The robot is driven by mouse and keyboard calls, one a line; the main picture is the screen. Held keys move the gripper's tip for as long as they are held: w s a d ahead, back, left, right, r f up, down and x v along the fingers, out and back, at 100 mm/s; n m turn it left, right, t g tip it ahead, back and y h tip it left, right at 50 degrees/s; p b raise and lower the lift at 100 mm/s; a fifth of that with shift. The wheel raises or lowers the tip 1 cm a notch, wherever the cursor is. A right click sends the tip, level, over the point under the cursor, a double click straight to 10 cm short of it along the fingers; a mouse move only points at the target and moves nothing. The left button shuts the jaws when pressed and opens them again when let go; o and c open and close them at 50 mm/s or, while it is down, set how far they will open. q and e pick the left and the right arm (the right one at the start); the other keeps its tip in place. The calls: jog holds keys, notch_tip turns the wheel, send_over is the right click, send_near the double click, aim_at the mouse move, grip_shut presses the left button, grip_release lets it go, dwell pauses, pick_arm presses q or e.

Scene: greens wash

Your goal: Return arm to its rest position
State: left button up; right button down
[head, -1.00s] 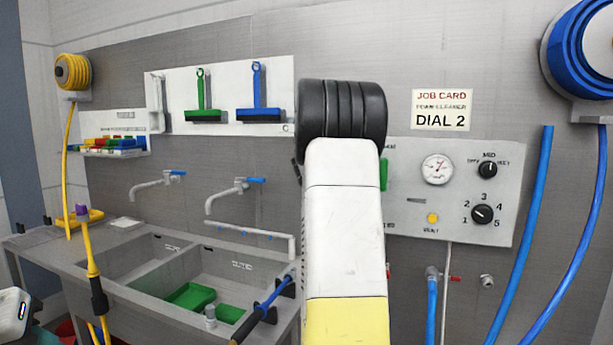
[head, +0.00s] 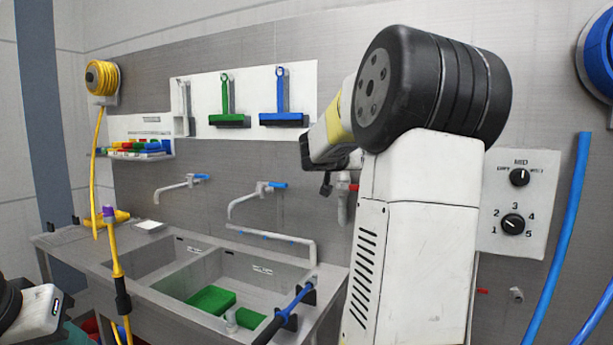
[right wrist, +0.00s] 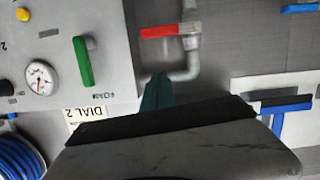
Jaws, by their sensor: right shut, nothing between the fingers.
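My right arm (head: 415,220) rises through the right half of the head view, bent at a large black joint. Its forearm points away toward the wall and is mostly hidden behind that joint. In the right wrist view the right gripper (right wrist: 158,95) shows teal fingertips beyond a dark housing. It is shut and empty, in front of the wall with the control panel (right wrist: 75,50).
A double sink (head: 215,275) with green trays stands at the left. A blue-handled spray lance (head: 290,305) rests at its right edge. Brushes hang on a white board (head: 245,100). A blue hose (head: 560,230) hangs at the right. A red-handled valve (right wrist: 160,32) is near the panel.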

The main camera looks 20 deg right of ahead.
jog(key=s+a+f+n+g+y, duration=0.1)
jog(key=s+a+f+n+y, duration=0.2)
jog(key=s+a, duration=0.6)
jog(key=s+a+f+n+g+y, duration=0.1)
jog(key=s+a+f+n+y, duration=0.2)
jog(key=a, duration=1)
jog(key=s+a+f+n+g+y, duration=0.1)
jog(key=s+a+f+n+y, duration=0.2)
jog(key=s+a+f+y, duration=0.5)
jog(key=s+a+f, duration=0.3)
jog(key=s, duration=0.5)
jog(key=shift+n, duration=0.3)
jog(key=shift+s, duration=0.15)
